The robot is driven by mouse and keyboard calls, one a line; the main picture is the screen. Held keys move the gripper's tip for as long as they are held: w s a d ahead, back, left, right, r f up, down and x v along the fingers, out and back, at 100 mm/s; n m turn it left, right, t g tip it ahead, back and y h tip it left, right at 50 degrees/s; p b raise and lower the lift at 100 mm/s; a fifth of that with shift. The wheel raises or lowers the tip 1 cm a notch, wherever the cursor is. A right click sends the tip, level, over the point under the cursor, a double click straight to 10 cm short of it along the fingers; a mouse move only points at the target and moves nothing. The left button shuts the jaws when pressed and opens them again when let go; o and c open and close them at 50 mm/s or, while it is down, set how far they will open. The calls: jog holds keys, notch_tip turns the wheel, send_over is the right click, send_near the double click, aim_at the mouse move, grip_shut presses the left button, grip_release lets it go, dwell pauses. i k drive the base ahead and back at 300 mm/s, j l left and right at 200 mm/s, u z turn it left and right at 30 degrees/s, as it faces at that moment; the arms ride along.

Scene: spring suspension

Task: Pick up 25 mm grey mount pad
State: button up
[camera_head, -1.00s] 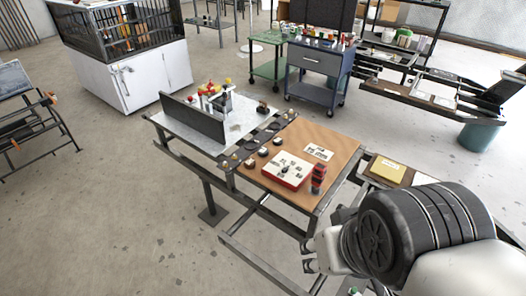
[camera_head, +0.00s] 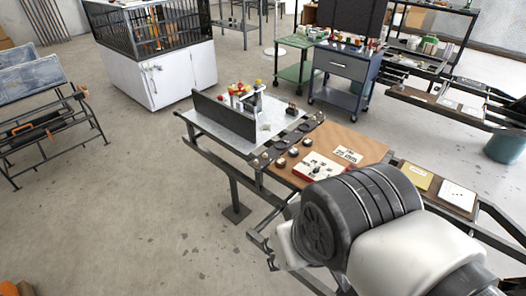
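Several small dark pieces, some with pale tops, stand along the left part of the work table (camera_head: 372,147), among them one small block (camera_head: 281,162) and another (camera_head: 293,152). They are too small here to tell which is the 25 mm grey mount pad. A white card with dark print (camera_head: 347,154) lies on the brown top. My arm's large dark joint crosses the table's front right, and my gripper is not clearly visible; its fingers cannot be made out beside the arm.
A red-edged white box (camera_head: 313,168) sits on the brown top, partly behind my arm. A dark upright panel (camera_head: 223,118) stands on the grey left section. A yellow pad (camera_head: 416,176) lies on the right side surface. A blue cabinet (camera_head: 340,75) stands behind.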

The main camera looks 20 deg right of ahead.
aim_at(294, 152)
jog(key=i+j+u, duration=0.15)
jog(key=i+j, duration=0.3)
jog(key=i+j+u, duration=0.15)
jog(key=i+j, duration=0.3)
jog(key=i, duration=0.15)
jog(key=i+j+u, duration=0.1)
jog(key=i+j, duration=0.25)
jog(key=i, duration=0.15)
jog(key=i+l+z, duration=0.2)
jog(key=z, duration=0.25)
jog(key=i+l+z, duration=0.1)
jog(key=i+z, duration=0.5)
jog(key=z, duration=0.25)
jog(key=i+z, duration=0.3)
jog(key=z, duration=0.15)
jog(key=i+j+z, duration=0.2)
jog(key=z, duration=0.25)
jog(key=i+z, duration=0.15)
jog(key=i+j, duration=0.05)
jog(key=i, duration=0.05)
